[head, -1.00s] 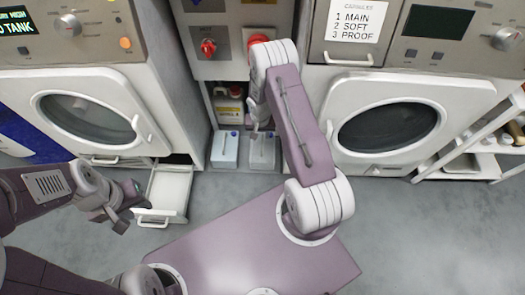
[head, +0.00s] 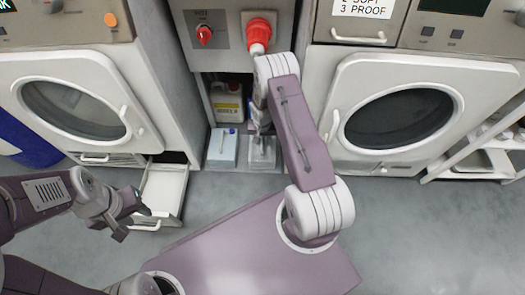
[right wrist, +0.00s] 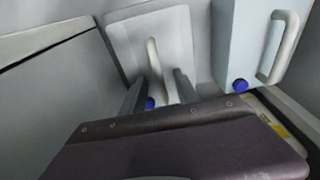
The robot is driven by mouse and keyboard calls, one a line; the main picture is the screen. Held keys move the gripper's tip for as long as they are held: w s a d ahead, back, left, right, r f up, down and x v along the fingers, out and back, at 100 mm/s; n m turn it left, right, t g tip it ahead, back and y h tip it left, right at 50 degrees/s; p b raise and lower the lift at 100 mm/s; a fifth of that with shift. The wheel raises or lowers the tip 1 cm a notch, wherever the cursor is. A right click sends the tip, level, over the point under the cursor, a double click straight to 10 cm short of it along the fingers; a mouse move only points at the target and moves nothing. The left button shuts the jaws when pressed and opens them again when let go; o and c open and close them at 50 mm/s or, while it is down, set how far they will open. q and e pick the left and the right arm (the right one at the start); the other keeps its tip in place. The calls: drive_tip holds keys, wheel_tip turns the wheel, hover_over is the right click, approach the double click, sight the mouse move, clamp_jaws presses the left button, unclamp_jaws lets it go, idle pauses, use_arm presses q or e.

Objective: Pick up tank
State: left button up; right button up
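A grey, see-through tank (head: 262,152) with a blue cap stands on the floor of the niche between the two machines. A whiter tank (head: 222,147) with a blue cap stands just left of it. My right gripper (head: 261,128) is above the grey tank, pointing down. In the right wrist view the grey tank (right wrist: 178,28) has its upright handle (right wrist: 154,65) between the two open fingers, with no clear contact. The whiter tank (right wrist: 238,45) is at the upper right there. My left gripper (head: 134,219) is open and empty near the drawer at the left.
An open, empty drawer (head: 163,190) juts out below the left machine (head: 75,105). A yellow-labelled jug (head: 227,104) stands behind the tanks. The right machine (head: 395,115) stands close to my right arm. A shelf rack is at the far right. Floor (head: 420,240) at right is clear.

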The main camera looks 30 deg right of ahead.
clamp_jaws()
idle(1.3)
